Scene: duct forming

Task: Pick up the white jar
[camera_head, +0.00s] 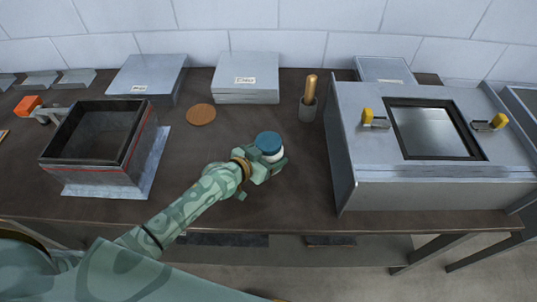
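The white jar (273,156) with a blue lid (268,141) stands at the middle of the dark workbench (290,200). Only a little of its white side shows below the lid. My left gripper (270,162) reaches in from the lower left and is at the jar, with its fingers around the jar's near side. Whether the fingers press on the jar cannot be seen clearly. My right gripper is not in view.
An open metal box (140,150) stands at the left on a plate. A large metal case (430,188) with yellow clamps stands at the right. Behind the jar are a cork disc (201,114), a labelled grey box (246,92) and a wooden-handled tool in a cup (308,106).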

